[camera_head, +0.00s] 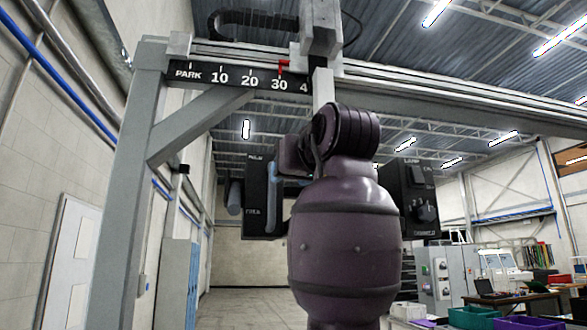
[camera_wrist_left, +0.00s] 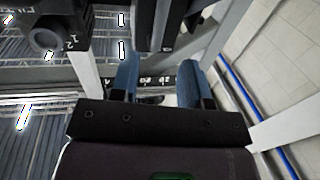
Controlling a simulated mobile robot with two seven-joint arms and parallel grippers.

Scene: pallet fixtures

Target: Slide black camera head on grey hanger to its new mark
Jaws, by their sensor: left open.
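The black camera head (camera_head: 415,185) hangs below the overhead rail in the head view, its middle hidden behind my left arm. Its lettered left part (camera_head: 262,190) and its right part with a dial show on either side. The grey hanger (camera_head: 322,88) drops from the carriage (camera_head: 320,35) toward it. A red pointer (camera_head: 284,66) stands at about the 30 mark on the black scale (camera_head: 232,76). My left gripper (camera_wrist_left: 158,72) is open, its blue fingers apart; black parts of the head (camera_wrist_left: 165,25) are close to the tips. I cannot tell whether they touch. My right gripper is out of view.
The grey gantry post (camera_head: 130,190) and its diagonal brace (camera_head: 195,125) stand to the left. The rail (camera_head: 430,80) runs on to the right. A grey cabinet (camera_head: 445,270) and crates (camera_head: 472,317) are at the lower right. Open floor shows behind.

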